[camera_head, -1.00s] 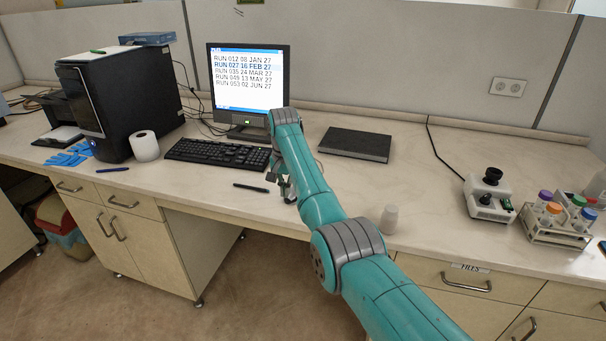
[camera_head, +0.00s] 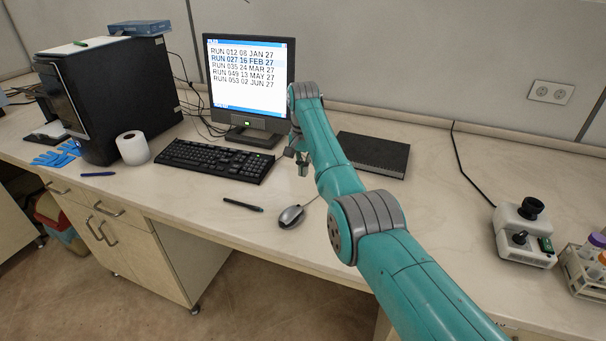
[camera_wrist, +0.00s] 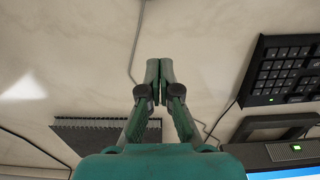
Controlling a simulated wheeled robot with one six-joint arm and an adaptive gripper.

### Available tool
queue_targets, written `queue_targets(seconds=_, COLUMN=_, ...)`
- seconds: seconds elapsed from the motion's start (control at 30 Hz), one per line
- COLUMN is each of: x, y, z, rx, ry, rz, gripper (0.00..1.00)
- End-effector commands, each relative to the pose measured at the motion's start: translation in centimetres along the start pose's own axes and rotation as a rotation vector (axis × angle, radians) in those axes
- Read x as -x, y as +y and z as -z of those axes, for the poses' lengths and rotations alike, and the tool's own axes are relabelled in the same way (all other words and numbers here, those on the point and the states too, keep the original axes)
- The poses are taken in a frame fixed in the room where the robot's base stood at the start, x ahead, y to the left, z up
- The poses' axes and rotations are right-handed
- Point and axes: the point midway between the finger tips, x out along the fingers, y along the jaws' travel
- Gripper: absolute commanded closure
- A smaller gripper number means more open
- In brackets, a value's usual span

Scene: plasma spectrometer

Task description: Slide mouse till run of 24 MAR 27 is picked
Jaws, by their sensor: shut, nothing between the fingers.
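The mouse (camera_head: 291,216) is grey and lies on the bench in front of the keyboard's right end, with its cable running back. My gripper (camera_head: 303,170) is shut and empty, raised behind the mouse and apart from it. In the wrist view my gripper (camera_wrist: 159,62) has its fingertips together over bare bench, beside a cable; the mouse body is not seen there. The monitor (camera_head: 247,85) lists several runs. The line RUN 027 16 FEB 27 (camera_head: 246,61) is highlighted. The line RUN 035 24 MAR 27 (camera_head: 243,70) is just below it, not highlighted.
The black keyboard (camera_head: 214,160) is left of my gripper, and a dark flat box (camera_head: 374,154) is right of it. A pen (camera_head: 242,205) lies left of the mouse. The bench right of the mouse is partly covered by my arm. A joystick box (camera_head: 524,235) stands far right.

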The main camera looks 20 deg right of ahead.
Motion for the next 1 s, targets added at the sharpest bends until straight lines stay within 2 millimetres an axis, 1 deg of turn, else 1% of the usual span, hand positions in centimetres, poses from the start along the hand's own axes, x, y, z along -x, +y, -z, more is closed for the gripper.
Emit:
queue_targets(seconds=0.03, x=-0.9, y=0.1, z=-0.1, rx=0.0, ry=-0.002, rz=-0.002, gripper=1.0)
queue_targets(seconds=0.2, x=-3.9, y=0.1, z=-0.1, rx=0.0, ry=-0.002, rz=-0.002, gripper=1.0)
queue_targets(seconds=0.57, x=-8.4, y=0.1, z=-0.1, rx=0.0, ry=-0.002, rz=-0.001, gripper=1.0)
queue_targets(seconds=0.87, x=-8.4, y=-0.1, z=-1.2, rx=0.001, ry=0.001, rz=0.001, gripper=1.0)
queue_targets(seconds=1.0, x=-8.4, y=0.0, z=-2.0, rx=0.0, ry=0.001, rz=0.0, gripper=1.0)
